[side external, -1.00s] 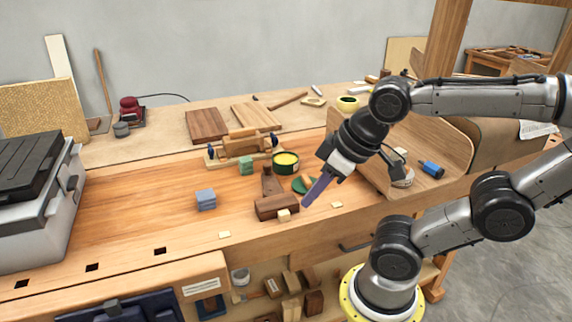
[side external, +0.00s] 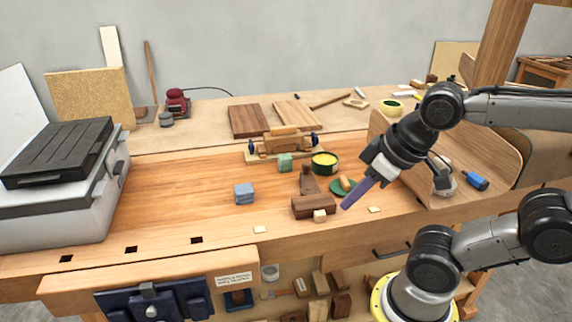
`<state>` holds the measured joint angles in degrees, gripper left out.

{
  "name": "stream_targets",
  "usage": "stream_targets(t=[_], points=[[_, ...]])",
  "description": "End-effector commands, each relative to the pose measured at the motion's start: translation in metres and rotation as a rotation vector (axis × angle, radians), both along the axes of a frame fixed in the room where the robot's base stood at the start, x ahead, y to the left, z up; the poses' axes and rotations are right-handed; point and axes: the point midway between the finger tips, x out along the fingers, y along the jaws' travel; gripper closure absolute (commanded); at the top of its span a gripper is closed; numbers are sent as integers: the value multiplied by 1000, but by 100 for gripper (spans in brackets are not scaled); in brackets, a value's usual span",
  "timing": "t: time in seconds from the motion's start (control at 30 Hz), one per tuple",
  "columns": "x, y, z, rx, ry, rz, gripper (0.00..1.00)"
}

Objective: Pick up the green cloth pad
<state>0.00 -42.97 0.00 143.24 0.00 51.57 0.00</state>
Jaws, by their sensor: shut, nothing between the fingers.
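The green cloth pad (side external: 285,162), a small folded-looking block, lies on the bench just in front of the wooden clamp fixture and left of the open yellow tin. My gripper (side external: 344,206) has long purple fingers that point down and left. It is shut and empty, right of the dark brown wood block and well to the front and right of the green pad. Nothing covers the pad in this view.
A blue pad (side external: 244,194) lies to the left. The yellow tin (side external: 325,163), a green disc (side external: 338,187) and a dark wood block (side external: 314,207) stand between gripper and pad. The clamp fixture (side external: 283,143) is behind the pad. The bench's left middle is clear.

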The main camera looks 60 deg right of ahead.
Motion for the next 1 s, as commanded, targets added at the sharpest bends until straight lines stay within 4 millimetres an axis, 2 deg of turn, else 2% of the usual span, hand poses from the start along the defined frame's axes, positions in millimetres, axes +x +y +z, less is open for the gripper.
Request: stream_targets(t=[0.23, 0.7, 1.0], points=[[0, 0, 0, 0, 0, 0, 100], [0, 0, 0, 0, 0, 0, 15], [0, 0, 0, 3, 0, -5, 15]])
